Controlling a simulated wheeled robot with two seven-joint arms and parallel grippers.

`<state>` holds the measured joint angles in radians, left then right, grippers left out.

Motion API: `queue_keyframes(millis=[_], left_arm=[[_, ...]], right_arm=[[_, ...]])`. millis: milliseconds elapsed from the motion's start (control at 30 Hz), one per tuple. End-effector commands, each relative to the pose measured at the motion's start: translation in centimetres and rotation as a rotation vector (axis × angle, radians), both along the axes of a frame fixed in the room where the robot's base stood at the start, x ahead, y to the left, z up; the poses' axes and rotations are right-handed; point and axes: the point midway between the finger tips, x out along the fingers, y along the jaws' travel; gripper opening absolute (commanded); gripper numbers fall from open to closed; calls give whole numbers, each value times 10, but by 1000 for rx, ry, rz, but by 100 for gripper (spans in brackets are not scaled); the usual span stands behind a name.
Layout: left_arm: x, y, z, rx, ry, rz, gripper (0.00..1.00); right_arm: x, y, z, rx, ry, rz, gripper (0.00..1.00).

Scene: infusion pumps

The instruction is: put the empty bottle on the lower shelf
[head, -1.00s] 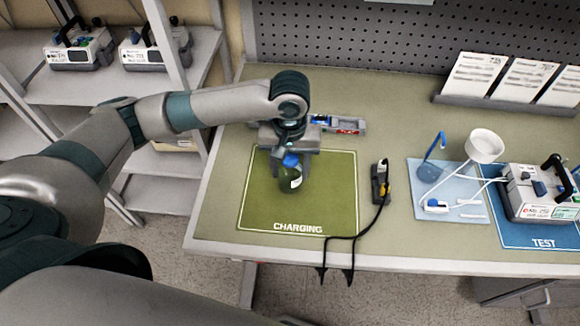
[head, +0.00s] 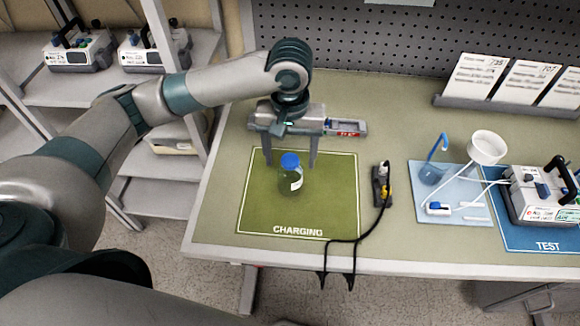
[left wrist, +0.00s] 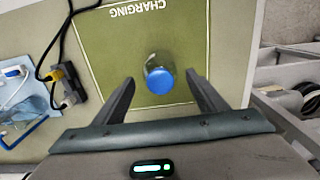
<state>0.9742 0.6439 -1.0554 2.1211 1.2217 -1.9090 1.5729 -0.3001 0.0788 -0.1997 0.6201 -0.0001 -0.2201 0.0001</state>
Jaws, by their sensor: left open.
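The bottle (head: 290,176) is clear with a blue cap and a white label, and stands upright on the green charging mat (head: 262,212). My left gripper (head: 291,165) is open above and behind it, its fingers pointing down and apart from the bottle. In the left wrist view the bottle (left wrist: 158,76) is seen from its cap side, beyond and between the open fingertips (left wrist: 164,88) of my left gripper. The lower shelf (head: 150,198) shows at the left, below the upper shelf (head: 105,86). My right gripper is not in view.
Two pumps (head: 78,52) stand on the upper shelf. A charger plug with a black cable (head: 382,184) lies right of the mat. A blue tray (head: 465,208) with a funnel and tubing, and a pump (head: 540,200) on the test mat, are farther right.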

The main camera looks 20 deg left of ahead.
Motion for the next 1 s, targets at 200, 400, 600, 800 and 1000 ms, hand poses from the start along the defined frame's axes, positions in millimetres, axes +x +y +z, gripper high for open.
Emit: queue_keyframes(millis=[200, 400, 600, 800, 1000], left_arm=[[1, 0, 37, 0, -3, 0, 66], [0, 0, 56, 1, -2, 0, 66], [0, 0, 61, 1, 0, 0, 66], [0, 0, 61, 1, 0, 0, 66], [0, 0, 60, 0, 1, 1, 70]], right_arm=[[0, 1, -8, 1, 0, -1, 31], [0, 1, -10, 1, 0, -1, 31], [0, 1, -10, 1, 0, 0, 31], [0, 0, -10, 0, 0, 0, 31], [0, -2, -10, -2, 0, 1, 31]])
